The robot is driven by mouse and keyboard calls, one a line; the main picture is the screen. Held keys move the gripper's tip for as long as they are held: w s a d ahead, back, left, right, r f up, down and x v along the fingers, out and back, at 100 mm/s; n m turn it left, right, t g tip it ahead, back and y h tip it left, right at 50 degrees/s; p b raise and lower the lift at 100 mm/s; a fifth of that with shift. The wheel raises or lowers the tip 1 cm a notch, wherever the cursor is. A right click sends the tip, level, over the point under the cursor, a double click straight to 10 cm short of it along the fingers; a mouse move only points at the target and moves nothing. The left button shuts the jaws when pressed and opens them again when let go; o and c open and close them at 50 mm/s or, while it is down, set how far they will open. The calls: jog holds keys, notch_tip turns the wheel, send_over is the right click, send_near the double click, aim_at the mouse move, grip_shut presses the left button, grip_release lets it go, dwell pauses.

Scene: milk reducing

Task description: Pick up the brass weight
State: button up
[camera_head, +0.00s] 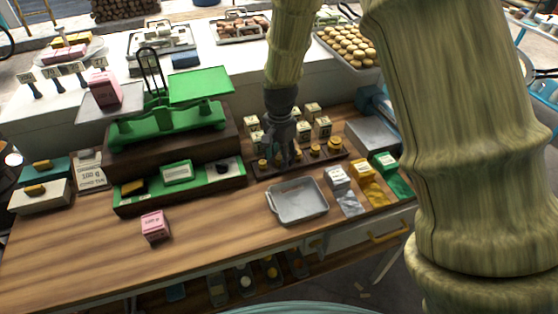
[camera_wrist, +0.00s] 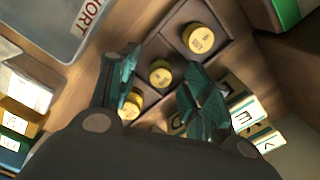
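Several brass weights stand in a row in a dark wooden holder (camera_head: 300,164) right of the scale. They run from a small weight (camera_head: 263,163) at the left to the largest weight (camera_head: 334,145) at the right. My gripper (camera_head: 284,158) points down over the left part of the row and hides some of it. In the wrist view my fingers are apart, and a round brass weight (camera_wrist: 160,74) shows between their tips with gaps on both sides. A larger weight (camera_wrist: 199,39) lies beyond, and another weight (camera_wrist: 130,105) is partly behind the left finger.
Labelled cream blocks (camera_head: 322,127) stand close behind the holder. A grey metal tray (camera_head: 298,201) lies in front. A green balance scale (camera_head: 168,125) stands left, with a pink box (camera_head: 105,89) on its left pan. Another pink box (camera_head: 155,226) is on the clear front-left wood.

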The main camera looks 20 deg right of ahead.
aim_at(279, 157)
grip_shut()
jog(key=shift+r+b, duration=0.5)
jog(key=shift+r, duration=0.3)
jog(key=shift+a+r+b, duration=0.1)
jog(key=shift+r+b, duration=0.35)
jog(key=shift+r, duration=0.5)
jog(key=s+a+b, duration=0.1)
jog(key=s+a, duration=0.2)
jog(key=s+a+r+b, duration=0.1)
jog(key=s+a, duration=0.3)
jog(key=s+a+b, duration=0.1)
jog(key=s+a, duration=0.3)
jog(key=shift+a+r, duration=0.2)
jog(key=shift+r, duration=0.05)
